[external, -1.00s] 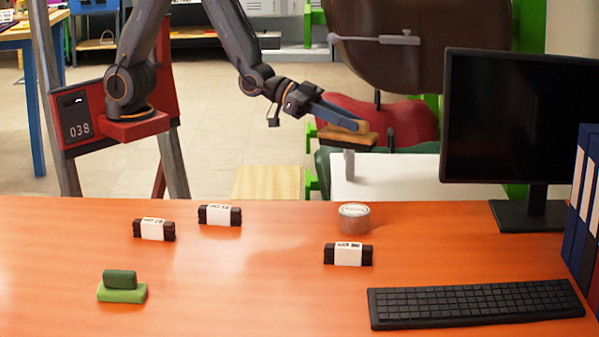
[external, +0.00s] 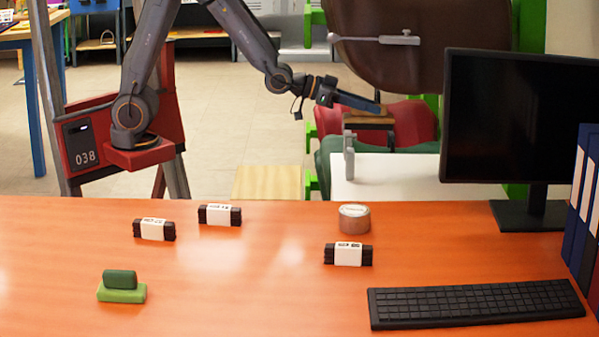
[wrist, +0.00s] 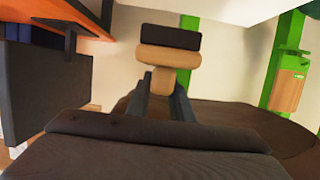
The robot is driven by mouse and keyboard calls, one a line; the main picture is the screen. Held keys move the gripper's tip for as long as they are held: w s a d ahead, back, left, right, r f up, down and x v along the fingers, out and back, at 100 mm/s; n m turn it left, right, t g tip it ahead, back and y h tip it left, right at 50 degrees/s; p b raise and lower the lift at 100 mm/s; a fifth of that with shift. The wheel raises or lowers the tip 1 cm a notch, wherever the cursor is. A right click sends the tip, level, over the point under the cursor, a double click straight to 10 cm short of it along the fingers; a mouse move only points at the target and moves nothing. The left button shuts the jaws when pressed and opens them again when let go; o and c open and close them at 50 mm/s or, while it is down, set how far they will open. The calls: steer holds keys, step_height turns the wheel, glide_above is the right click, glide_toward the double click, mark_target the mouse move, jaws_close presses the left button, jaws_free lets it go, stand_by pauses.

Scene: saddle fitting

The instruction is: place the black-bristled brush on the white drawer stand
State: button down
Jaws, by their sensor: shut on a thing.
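The black-bristled brush (wrist: 168,55) has a tan wooden body and a dark bristle strip at its far edge in the wrist view. My gripper (wrist: 166,84) is shut on its wooden grip. In the external view my gripper (external: 380,109) holds the brush (external: 368,121) in the air, above and behind the white drawer stand (external: 400,176). Only the stand's white top shows, behind the orange desk. Its drawers are hidden. The brush appears apart from the stand.
A grey upright holder (external: 349,160) stands on the left of the white top. A dark brown saddle (external: 390,45) hangs above, with a red saddle (external: 410,122) below it. A monitor (external: 515,125) stands at right. Erasers, tape and a keyboard lie on the desk.

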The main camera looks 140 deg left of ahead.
steer(key=shift+f+b, duration=2.65)
steer(key=shift+f, duration=8.7)
steer(key=shift+f+b, duration=0.35)
steer(key=shift+f, duration=0.2)
steer(key=c, duration=1.5)
jaws_free()
